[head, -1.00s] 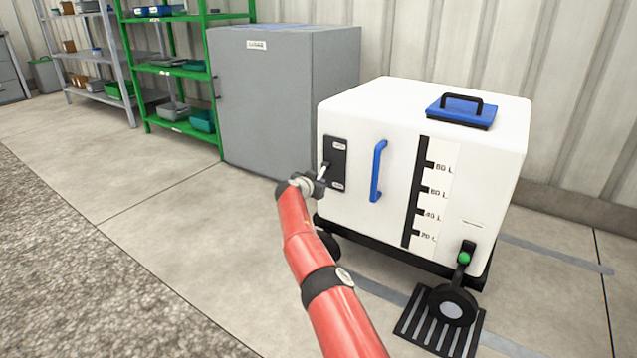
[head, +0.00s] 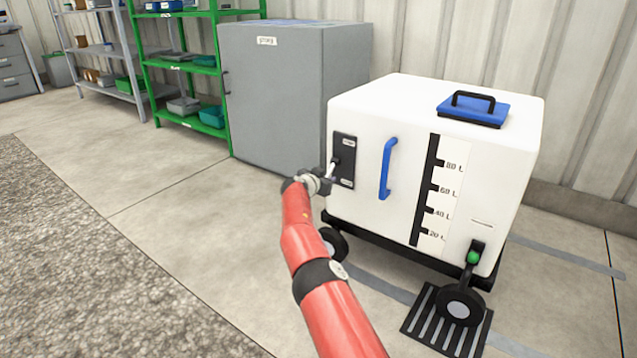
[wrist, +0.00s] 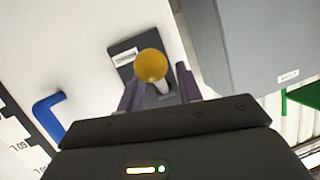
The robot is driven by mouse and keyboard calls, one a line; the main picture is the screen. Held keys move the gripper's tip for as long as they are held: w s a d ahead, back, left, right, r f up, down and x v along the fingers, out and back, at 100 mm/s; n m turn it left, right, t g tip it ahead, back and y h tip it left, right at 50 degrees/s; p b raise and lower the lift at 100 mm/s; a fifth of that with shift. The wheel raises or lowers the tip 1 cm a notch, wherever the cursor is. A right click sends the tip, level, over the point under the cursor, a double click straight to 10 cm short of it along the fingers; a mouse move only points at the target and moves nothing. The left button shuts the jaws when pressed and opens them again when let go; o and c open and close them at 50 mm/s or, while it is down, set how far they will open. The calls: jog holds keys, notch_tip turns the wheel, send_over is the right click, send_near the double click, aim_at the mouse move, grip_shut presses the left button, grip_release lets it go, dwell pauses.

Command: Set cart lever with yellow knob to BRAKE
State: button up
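The lever's yellow knob (wrist: 152,65) shows in the wrist view on a pale shaft (wrist: 163,88). In the head view the shaft (head: 334,166) slants out and down from a dark panel (head: 347,150) on the white cart (head: 360,215); my gripper hides the knob there. The panel has a small label at each end, too blurred to read. My gripper (wrist: 160,92) is open, with one finger on each side of the lever in the wrist view. I cannot tell whether a finger touches it. In the head view my gripper (head: 325,180) is at the panel's lower left.
A blue handle (head: 387,168) stands right of the panel. A grey cabinet (head: 285,100) is close behind on the left. A wheel pedal with a green knob (head: 473,257) sits at the cart's lower right. Open floor lies left of my arm.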

jog(key=shift+s+a+r, duration=0.2)
jog(key=shift+s, duration=0.5)
jog(key=shift+b+v, duration=0.3)
jog(key=shift+v, duration=2.15)
jog(key=shift+d, duration=0.1)
